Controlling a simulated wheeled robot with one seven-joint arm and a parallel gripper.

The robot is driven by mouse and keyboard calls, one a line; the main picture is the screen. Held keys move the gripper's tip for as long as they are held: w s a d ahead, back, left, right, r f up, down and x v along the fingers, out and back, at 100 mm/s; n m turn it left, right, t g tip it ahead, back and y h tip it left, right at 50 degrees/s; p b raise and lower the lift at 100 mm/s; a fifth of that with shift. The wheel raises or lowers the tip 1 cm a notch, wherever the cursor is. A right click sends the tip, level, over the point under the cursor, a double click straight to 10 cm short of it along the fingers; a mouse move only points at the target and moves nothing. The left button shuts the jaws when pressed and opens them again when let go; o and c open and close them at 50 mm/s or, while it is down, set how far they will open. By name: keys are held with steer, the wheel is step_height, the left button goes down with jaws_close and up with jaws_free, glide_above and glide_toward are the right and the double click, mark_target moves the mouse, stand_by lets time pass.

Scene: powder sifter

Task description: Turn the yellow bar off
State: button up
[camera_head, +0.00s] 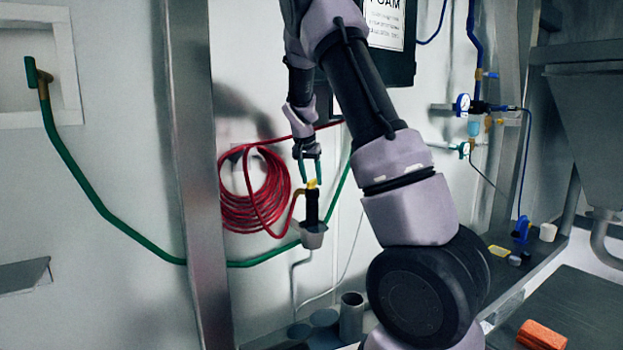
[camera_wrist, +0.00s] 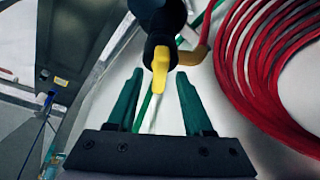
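The yellow bar (camera_wrist: 159,68) is a small lever on top of a black upright fitting (camera_wrist: 160,20). In the head view the yellow bar (camera_head: 312,184) shows just below my gripper (camera_head: 311,180), on the black fitting (camera_head: 312,207) that stands in a grey cup-like holder (camera_head: 313,236). My gripper (camera_wrist: 158,105) has two green fingers, spread apart with nothing between them that I can see held. In the wrist view the bar lies ahead of the fingertips, about midway between them. I cannot tell whether either finger touches it.
A coiled red hose (camera_head: 255,195) hangs on the wall just left of the fitting. A green hose (camera_head: 110,222) runs along the wall behind it. A metal post (camera_head: 202,180) stands farther left. A grey cylinder (camera_head: 351,318) stands below.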

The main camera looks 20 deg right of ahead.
steer(key=shift+r, duration=0.1)
steer(key=v, duration=1)
steer(key=shift+r, duration=0.25)
steer(key=shift+s+a, duration=0.1)
steer(key=shift+s, duration=0.05)
steer(key=s+a+r+n+t+y, duration=0.1)
steer(key=s+a, duration=0.1)
steer(key=s, duration=0.9)
steer(key=s+a+r+n+t+y, duration=0.1)
steer(key=s+a+r+y, duration=0.1)
steer(key=s, duration=0.8)
steer(key=s+a+r+n+t+y, duration=0.2)
steer(key=s+a, duration=0.2)
steer(key=s, duration=0.7)
steer(key=shift+s+r, duration=0.15)
steer(key=shift+s, duration=0.2)
